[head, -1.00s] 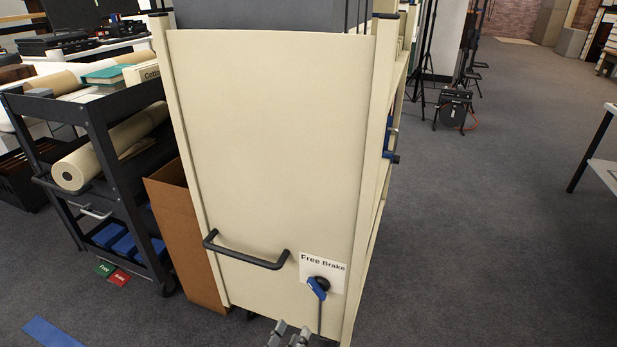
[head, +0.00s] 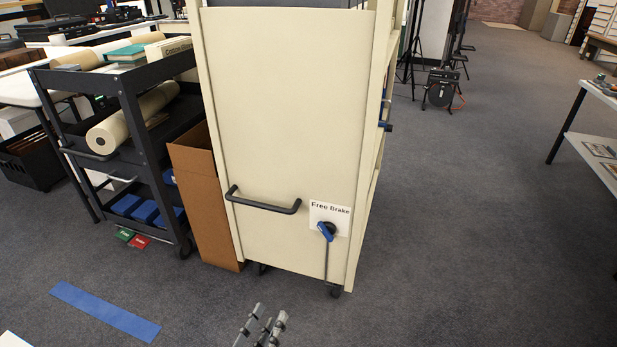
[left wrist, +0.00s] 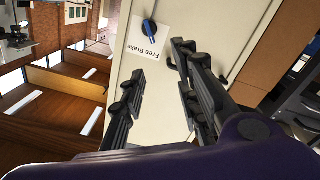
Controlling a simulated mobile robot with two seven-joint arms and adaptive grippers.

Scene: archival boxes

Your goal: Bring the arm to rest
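My left gripper (head: 262,326) shows at the bottom of the head view, in front of the cream cart (head: 290,120) and apart from it. In the left wrist view its fingers (left wrist: 160,85) stand apart with nothing between them, so it is open. The cart's end panel carries a black handle (head: 264,205) and a white label (head: 329,217) reading Free and Brake. A blue brake lever (head: 326,231) sits on the label; it also shows in the left wrist view (left wrist: 149,28), beyond the fingers. My right gripper is not in view.
A dark cart (head: 128,100) with paper rolls and blue boxes stands at left, with a brown cardboard box (head: 205,195) between it and the cream cart. Blue tape (head: 105,311) lies on the floor. A white table (head: 600,160) is at the right edge.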

